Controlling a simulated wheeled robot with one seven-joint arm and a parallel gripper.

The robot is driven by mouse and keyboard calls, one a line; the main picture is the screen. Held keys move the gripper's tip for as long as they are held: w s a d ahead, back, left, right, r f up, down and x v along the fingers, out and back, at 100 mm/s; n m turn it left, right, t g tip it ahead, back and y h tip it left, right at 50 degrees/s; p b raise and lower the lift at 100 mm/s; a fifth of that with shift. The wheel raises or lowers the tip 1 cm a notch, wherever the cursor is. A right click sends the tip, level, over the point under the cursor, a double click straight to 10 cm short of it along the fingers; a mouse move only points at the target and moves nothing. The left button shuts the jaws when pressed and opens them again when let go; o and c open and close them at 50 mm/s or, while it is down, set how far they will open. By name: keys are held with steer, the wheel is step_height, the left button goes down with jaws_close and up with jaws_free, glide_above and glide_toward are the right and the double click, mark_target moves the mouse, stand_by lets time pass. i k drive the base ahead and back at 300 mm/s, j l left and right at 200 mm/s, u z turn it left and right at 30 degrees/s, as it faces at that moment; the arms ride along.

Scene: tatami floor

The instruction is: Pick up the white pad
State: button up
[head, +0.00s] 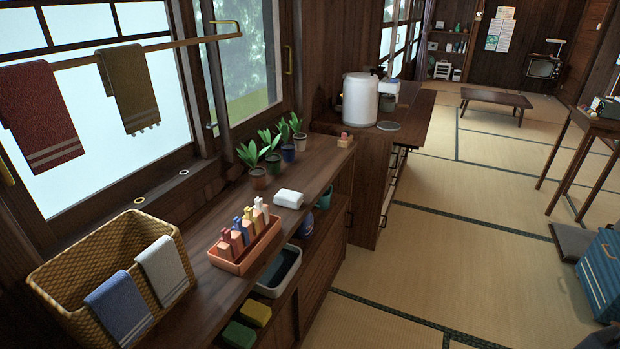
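A small white block-like object (289,198), which looks like the white pad, lies flat on the dark wooden counter (312,180) in the head view. It sits near the counter's front edge, between the potted plants and an orange tray. Nothing rests on it and it is fully visible. My gripper is not in view.
The orange tray (239,268) holds several colourful upright items close to the pad. Potted plants (258,178) stand along the window side. A wicker basket (75,262) with cloths fills the near left. Tatami floor (440,255) is open to the right of the counter.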

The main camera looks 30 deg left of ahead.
mark_target(285, 198)
steer(key=i+l+u, duration=0.1)
steer(key=i+u, duration=0.3)
steer(key=i+l+u, duration=0.2)
steer(key=i+u, duration=0.2)
steer(key=i+l+u, duration=0.55)
steer(key=u, duration=0.15)
steer(key=i+l+u, duration=0.2)
steer(key=l+u, duration=0.15)
steer(key=i+l+u, duration=0.15)
steer(key=l+u, duration=0.2)
steer(key=i+l+u, duration=0.1)
steer(key=l+u, duration=0.8)
steer(key=l, duration=0.35)
